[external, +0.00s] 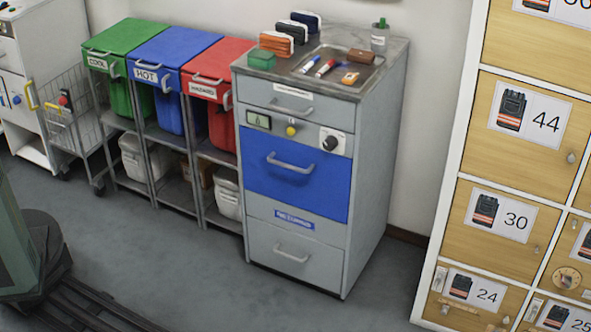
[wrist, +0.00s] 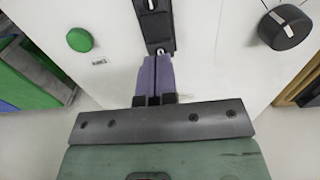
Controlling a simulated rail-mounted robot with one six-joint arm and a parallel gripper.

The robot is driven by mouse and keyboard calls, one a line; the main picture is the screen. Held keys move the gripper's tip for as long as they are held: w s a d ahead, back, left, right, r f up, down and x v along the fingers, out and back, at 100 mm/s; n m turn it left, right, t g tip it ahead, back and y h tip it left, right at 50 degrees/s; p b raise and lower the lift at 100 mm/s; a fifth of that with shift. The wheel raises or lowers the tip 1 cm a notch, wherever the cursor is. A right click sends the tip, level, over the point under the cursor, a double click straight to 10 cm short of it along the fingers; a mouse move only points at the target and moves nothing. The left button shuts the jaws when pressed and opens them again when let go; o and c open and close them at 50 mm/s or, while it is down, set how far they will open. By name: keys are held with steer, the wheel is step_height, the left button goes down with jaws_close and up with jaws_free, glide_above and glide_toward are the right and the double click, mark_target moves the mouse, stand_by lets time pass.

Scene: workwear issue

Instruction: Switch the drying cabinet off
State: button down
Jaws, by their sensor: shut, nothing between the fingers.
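The wrist view looks at a white panel (wrist: 215,65), which I take to be the drying cabinet's front, though I cannot confirm this. It has a round green button (wrist: 80,40) on the left with a small unreadable label below it. A black knob (wrist: 285,27) with a white mark sits at the right. A black upright fitting (wrist: 155,22) with small silver parts is in the middle. My gripper (wrist: 158,58) is shut and empty, its purple fingers together just below the black fitting. I cannot tell whether they touch it. The external view does not show my gripper.
In the external view, a grey cabinet (external: 366,150) with a blue drawer (external: 270,178) carries a dial (external: 331,141) and a yellow button (external: 291,130). Green (external: 122,40), blue (external: 180,46) and red (external: 222,62) bins stand left of it. Numbered lockers (external: 467,170) stand right.

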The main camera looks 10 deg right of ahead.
mark_target(4, 3)
steer(key=shift+f+b, duration=1.4)
stand_by(0.4)
step_height(4, 3, up, 7)
steer(key=p, duration=0.7)
steer(key=shift+r, duration=0.15)
